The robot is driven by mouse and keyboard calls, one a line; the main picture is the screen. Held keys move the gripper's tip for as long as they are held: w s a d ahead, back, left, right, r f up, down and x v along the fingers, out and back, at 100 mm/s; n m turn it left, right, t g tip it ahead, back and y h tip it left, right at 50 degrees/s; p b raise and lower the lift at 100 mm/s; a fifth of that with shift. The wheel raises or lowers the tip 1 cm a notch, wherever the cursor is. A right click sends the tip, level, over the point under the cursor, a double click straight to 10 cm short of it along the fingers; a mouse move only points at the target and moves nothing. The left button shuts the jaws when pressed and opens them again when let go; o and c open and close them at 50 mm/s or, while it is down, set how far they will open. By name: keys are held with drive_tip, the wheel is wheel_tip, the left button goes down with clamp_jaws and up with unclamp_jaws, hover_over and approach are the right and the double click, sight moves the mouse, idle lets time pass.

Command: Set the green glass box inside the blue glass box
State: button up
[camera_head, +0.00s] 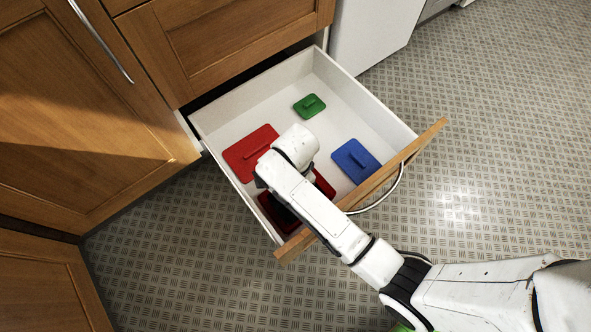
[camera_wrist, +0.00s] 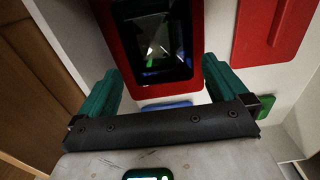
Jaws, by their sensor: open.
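No green or blue glass box is clearly identifiable. In the wrist view a red-rimmed glass box (camera_wrist: 192,82) stands open ahead of my gripper (camera_wrist: 162,76). Its interior is dark, with small green and blue glints; I cannot tell whether these are boxes or reflections. My gripper's two teal fingers are apart, with nothing visibly held between them. In the head view the red box (camera_head: 272,213) is partly hidden under my arm, and the fingers are hidden too. A blue lid (camera_head: 356,161) and a green lid (camera_head: 309,106) lie flat in the drawer.
The white drawer (camera_head: 222,112) is pulled out, its wooden front (camera_head: 425,146) bearing a curved metal handle. A red lid (camera_head: 250,152) lies at its left. Drawer floor is clear around the green lid. A bit of green (camera_head: 400,327) shows at the bottom edge beside my arm.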

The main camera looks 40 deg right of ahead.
drive_tip(key=shift+a+r+p, duration=0.1)
drive_tip(key=shift+r+p, duration=0.35)
drive_tip(key=shift+r, duration=1.15)
drive_tip(key=shift+r, duration=0.1)
